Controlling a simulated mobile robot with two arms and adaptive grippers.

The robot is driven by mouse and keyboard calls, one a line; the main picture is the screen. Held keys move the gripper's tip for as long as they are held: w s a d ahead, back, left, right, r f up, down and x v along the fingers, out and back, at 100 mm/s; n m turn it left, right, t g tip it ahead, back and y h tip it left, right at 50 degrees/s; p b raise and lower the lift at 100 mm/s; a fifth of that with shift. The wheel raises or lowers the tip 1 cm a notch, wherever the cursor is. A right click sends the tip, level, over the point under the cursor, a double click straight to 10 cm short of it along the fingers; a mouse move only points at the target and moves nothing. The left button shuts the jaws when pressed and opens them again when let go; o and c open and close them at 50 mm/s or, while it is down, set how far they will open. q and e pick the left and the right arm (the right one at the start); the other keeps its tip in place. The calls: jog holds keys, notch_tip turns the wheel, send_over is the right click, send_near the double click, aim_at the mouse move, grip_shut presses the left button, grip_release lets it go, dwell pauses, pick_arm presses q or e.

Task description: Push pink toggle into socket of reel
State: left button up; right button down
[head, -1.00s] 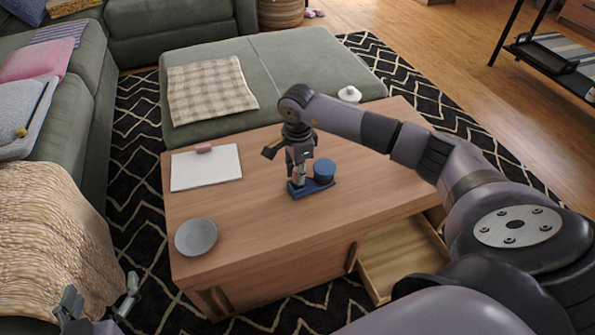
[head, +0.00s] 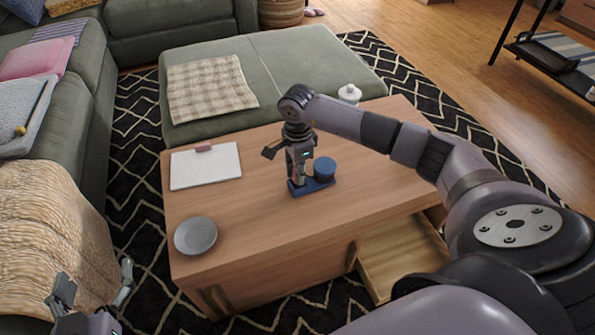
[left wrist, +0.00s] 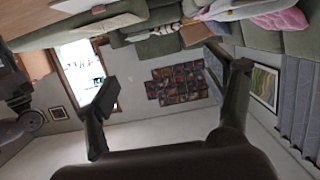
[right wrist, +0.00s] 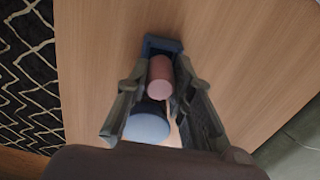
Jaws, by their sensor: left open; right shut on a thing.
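The pink toggle (right wrist: 159,78) is a short cylinder between the fingers of my right gripper (right wrist: 161,68), which is shut on it. In the head view my right gripper (head: 298,174) points down at the blue reel (head: 323,183) on the coffee table, and the toggle is mostly hidden. The reel has a flat base and a round blue drum (right wrist: 147,127). The toggle stands over the base beside the drum; the socket is hidden, so I cannot tell how deep it sits. My left gripper (head: 94,284) is open and empty, off the table's left front.
The wooden table (head: 270,225) also carries a grey bowl (head: 196,236) and a white board with a pink clip (head: 206,167). An open drawer (head: 400,258) juts from its front. A green sectional (head: 290,65) stands behind. The table between bowl and reel is clear.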

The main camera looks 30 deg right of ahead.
pick_arm(q)
jog(key=shift+w+d+r+t, duration=0.15)
jog(key=shift+d+r+t, duration=0.1)
jog(key=shift+r+t, duration=0.4)
pick_arm(e)
jog(key=shift+f, duration=0.3)
jog(key=shift+f+b, duration=0.35)
jog(key=shift+b, duration=0.15)
pick_arm(q)
jog(key=r, duration=0.1)
jog(key=r+t, duration=0.1)
jog(key=r, duration=0.1)
jog(key=shift+w+d+r+t+h, duration=0.25)
jog(key=shift+w+t+h, duration=0.1)
jog(key=shift+h, duration=0.05)
pick_arm(e)
jog(key=shift+f, duration=0.1)
pick_arm(q)
jog(key=shift+r+h, duration=0.3)
jog(key=shift+r, duration=0.05)
pick_arm(e)
jog(key=shift+f, duration=0.15)
jog(key=c, duration=1.3)
grip_release()
pick_arm(q)
jog(key=shift+f, duration=0.1)
